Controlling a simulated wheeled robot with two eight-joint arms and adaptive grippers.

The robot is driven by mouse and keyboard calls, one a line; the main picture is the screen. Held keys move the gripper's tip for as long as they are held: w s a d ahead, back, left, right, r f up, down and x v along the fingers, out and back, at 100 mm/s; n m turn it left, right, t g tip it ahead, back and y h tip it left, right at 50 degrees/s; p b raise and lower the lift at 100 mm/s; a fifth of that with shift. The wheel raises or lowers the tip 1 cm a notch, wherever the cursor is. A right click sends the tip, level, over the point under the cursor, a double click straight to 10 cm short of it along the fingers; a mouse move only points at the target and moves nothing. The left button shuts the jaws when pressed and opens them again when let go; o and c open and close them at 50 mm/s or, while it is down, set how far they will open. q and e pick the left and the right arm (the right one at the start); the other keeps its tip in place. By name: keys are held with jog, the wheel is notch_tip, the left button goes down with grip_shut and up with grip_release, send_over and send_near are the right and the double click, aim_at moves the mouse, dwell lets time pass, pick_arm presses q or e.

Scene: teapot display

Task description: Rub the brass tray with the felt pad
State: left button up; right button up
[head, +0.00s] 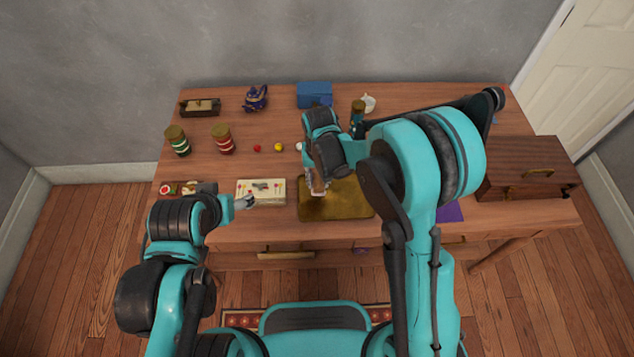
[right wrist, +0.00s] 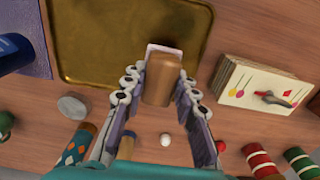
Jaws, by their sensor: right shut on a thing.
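The brass tray (head: 350,206) lies flat near the table's front edge, in the middle of the head view. In the right wrist view its bare surface (right wrist: 110,42) fills the upper part. My right gripper (head: 318,188) is at the tray's left part. In the right wrist view, the fingers are shut on the felt pad (right wrist: 161,78), a brown wooden block with a pale base. The pad overlaps the tray's rim there; I cannot tell whether it touches. My left gripper (head: 245,202) is by the front of the pale card block, its fingers too small to read.
The pale card block (head: 261,187) lies left of the tray. A wooden chest (head: 525,172) and a purple cloth (head: 450,212) are to the right. Striped jars (head: 222,140) and small balls (head: 278,147) stand behind, with a blue box (head: 314,92) at the back.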

notch_tip(320, 180, up, 2)
jog(key=shift+d+r+p, duration=0.1)
jog(key=shift+r+p, duration=0.15)
jog(key=shift+p, duration=0.45)
jog(key=shift+r, duration=0.25)
